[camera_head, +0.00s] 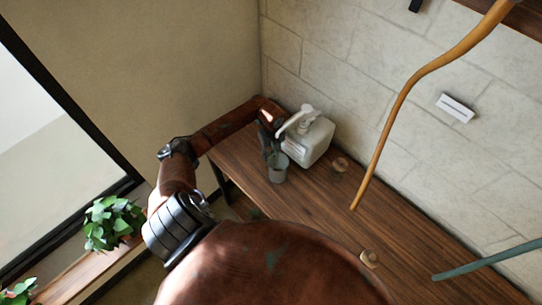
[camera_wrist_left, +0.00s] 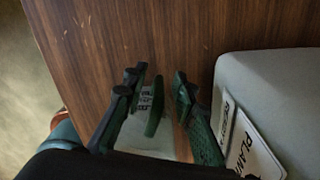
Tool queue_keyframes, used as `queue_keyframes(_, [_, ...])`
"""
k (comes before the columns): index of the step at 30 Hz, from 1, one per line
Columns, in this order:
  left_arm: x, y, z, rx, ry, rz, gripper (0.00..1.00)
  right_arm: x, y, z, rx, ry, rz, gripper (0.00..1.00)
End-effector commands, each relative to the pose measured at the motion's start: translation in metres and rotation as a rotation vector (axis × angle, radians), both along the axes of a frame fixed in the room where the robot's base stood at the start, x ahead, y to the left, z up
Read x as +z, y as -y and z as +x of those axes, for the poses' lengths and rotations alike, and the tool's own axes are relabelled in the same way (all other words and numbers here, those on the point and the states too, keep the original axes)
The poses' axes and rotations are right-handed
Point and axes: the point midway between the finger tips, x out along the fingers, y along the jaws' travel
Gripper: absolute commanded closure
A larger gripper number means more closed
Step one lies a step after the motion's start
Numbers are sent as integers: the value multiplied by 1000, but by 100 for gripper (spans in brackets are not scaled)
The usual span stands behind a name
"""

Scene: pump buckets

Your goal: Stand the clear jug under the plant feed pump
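The clear jug (camera_head: 278,172) is a small grey, see-through cup standing upright on the wooden bench, beside the pump bottle. The plant feed pump (camera_head: 308,140) is a whitish container with a white pump head and a spout reaching left, near the jug's top. My left gripper (camera_head: 269,148) is at the jug's far side, close to its rim. My right gripper is out of view.
The wooden bench (camera_head: 315,205) runs along a stone wall, with two small round wooden pieces (camera_head: 340,165) on it. An orange hose (camera_head: 400,100) and a teal hose (camera_head: 490,261) hang over it. Potted plants (camera_head: 110,222) stand on a sill at left.

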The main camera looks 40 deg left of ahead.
Motion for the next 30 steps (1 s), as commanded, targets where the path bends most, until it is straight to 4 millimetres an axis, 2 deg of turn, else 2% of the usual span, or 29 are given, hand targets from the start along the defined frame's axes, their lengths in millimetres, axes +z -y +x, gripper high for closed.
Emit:
queue_keyframes(9, [64, -1, 2, -2, 4, 4, 74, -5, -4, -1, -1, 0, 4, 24])
queue_keyframes(15, [97, 0, 3, -1, 2, 2, 74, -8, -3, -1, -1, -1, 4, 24])
queue_keyframes(21, [111, 1, 2, 0, 0, 1, 74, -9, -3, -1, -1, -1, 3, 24])
queue_keyframes(30, [112, 1, 2, 0, 0, 0, 74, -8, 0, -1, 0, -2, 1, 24])
